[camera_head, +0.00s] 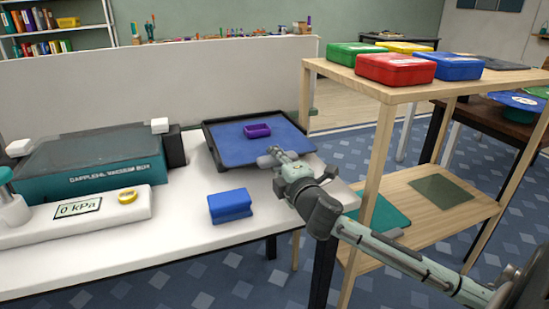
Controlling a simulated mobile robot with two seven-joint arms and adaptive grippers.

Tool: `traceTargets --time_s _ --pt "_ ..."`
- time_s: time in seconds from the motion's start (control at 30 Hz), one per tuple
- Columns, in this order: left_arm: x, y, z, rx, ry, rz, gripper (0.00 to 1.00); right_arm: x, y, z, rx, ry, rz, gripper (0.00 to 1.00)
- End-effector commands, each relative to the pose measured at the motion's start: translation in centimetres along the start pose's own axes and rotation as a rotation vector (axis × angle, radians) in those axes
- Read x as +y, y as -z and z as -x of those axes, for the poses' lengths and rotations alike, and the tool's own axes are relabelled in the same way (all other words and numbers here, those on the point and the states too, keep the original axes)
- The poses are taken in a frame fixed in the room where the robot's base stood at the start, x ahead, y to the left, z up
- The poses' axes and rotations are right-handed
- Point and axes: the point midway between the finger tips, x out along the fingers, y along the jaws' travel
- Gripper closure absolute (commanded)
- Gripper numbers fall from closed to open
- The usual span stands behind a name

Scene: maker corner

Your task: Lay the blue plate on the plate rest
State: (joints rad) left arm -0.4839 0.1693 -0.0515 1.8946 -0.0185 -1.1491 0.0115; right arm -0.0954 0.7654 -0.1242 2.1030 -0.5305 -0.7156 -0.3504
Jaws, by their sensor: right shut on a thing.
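A flat blue plate (235,148) lies inside a black-rimmed tray-like frame (212,146) at the back right of the white table. This frame looks like the plate rest, but I cannot be sure. My right gripper (271,157) reaches in from the right and is shut at the plate's near edge. Its fingers hide the spot where they grip. Whether the plate lies fully flat there cannot be told. My left gripper is not in view.
A small purple bin (257,130) stands on the blue surface, just beyond my gripper. A blue block (230,206) stands nearer on the white table. A teal machine (95,165) fills the left. A wooden shelf (412,95) with coloured boxes stands right, close to my arm.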

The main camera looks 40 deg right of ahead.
Motion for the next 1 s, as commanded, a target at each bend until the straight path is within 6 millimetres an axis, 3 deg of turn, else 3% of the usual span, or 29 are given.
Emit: traceTargets --time_s 0.23,0.27,0.43,0.8,1.0 --pt "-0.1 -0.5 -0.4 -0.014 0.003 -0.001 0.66 -0.2 0.0 0.0 0.0 -0.003 0.0 1.0" --pt "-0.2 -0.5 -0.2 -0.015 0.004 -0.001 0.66 -0.3 0.0 0.0 0.0 0.0 0.0 0.83" --pt "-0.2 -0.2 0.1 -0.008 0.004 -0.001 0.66 -0.2 0.0 0.0 0.0 0.0 0.0 0.64" --pt "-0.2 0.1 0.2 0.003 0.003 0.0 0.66 0.1 0.0 0.1 0.0 0.001 0.0 0.64" --pt "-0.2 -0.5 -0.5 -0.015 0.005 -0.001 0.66 -0.2 0.1 3.6 0.002 0.005 -0.001 0.64"
